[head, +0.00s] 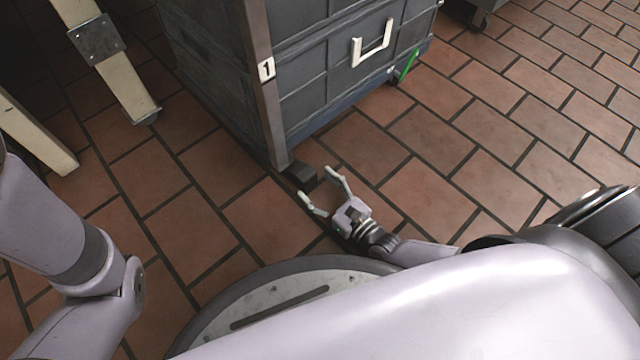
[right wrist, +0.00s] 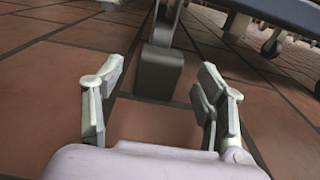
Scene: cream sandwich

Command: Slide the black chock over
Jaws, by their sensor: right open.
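The black chock (head: 301,175) is a small dark block on the tiled floor, at the foot of the grey cabinet's near corner post. In the right wrist view the chock (right wrist: 158,72) stands ahead, beyond the fingertips and roughly between them. My right gripper (head: 319,184) is low over the floor, open and empty, its two fingers spread toward the chock. In the right wrist view my right gripper (right wrist: 155,85) shows both fingers apart with bare floor between them. My left gripper is not in view; only part of my left arm shows at the left edge.
The grey cabinet (head: 330,75) has a white handle (head: 372,42), a "1" label and a green item (head: 408,64) near its lower right. Cream legs (head: 112,70) stand at the upper left. Open tiled floor (head: 480,130) lies to the right. A caster (right wrist: 270,45) shows in the wrist view.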

